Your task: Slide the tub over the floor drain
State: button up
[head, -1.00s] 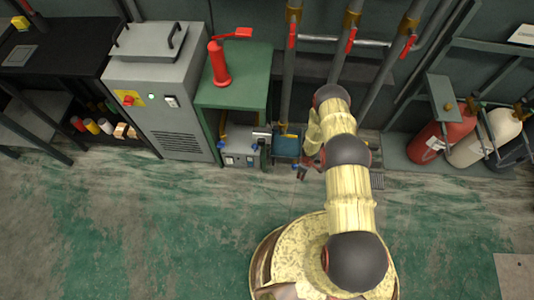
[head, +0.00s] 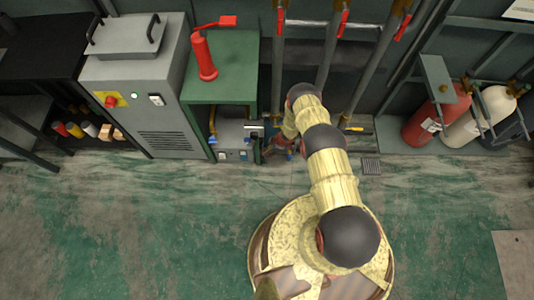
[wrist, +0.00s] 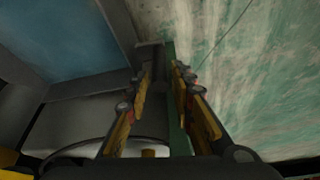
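A blue surface with a grey border (wrist: 75,40), which looks like the tub, fills the upper left of the wrist view. In the head view I cannot make the tub out clearly; my arm covers part of the area under the pipes. The floor drain (head: 371,166) is a small dark grate in the floor, right of my arm. My gripper (wrist: 163,72) has its fingers apart, with a narrow grey-green strip visible between them. I cannot tell whether they touch it. In the head view my gripper (head: 276,148) is low, near the green bench's right leg.
A grey machine (head: 150,95) and a green bench (head: 222,65) with a red pump (head: 204,58) stand left. A grey box (head: 234,138) sits under the bench. Red (head: 430,118) and white (head: 480,118) cylinders stand right. Floor around the drain is clear.

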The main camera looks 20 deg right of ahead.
jog(key=shift+w+a+f, duration=0.15)
jog(key=shift+a+f, duration=0.1)
jog(key=shift+f, duration=0.4)
jog(key=c, duration=0.3)
grip_shut()
